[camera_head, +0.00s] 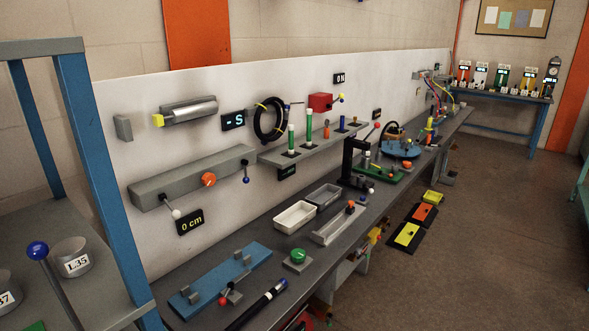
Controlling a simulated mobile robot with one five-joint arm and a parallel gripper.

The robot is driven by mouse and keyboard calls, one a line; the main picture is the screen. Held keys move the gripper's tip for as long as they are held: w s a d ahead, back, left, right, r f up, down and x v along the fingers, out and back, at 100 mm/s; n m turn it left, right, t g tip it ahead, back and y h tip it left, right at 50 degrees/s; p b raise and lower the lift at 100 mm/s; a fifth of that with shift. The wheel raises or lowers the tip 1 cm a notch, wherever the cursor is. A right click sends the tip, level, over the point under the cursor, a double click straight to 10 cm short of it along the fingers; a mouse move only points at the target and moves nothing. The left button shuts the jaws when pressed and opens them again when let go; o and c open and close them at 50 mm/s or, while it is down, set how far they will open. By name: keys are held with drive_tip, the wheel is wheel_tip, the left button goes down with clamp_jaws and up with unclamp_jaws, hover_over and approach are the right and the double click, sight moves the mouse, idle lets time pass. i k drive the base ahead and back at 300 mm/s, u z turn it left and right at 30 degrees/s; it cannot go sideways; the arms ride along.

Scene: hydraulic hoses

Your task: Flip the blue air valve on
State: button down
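A small lever with a dark blue ball (245,180) hangs down from the right end of a long grey block (190,178) on the white wall panel. It looks like the blue air valve, though no label on it is readable. Another lever with a larger blue ball (37,250) and a dark rod stands in the lower left, by the grey shelf; I cannot tell what it belongs to. My gripper is not in view.
The grey block also carries an orange knob (208,180) and a white-ball lever (174,213). A "0 cm" display (190,222) sits below. A blue fixture (222,279) and trays stand on the dark bench. A blue shelf post (100,170) is at left. Open floor (480,240) lies right.

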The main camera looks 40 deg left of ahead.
sight(245, 179)
drive_tip(key=u, duration=0.05)
drive_tip(key=i, duration=1.95)
drive_tip(key=u, duration=3.8)
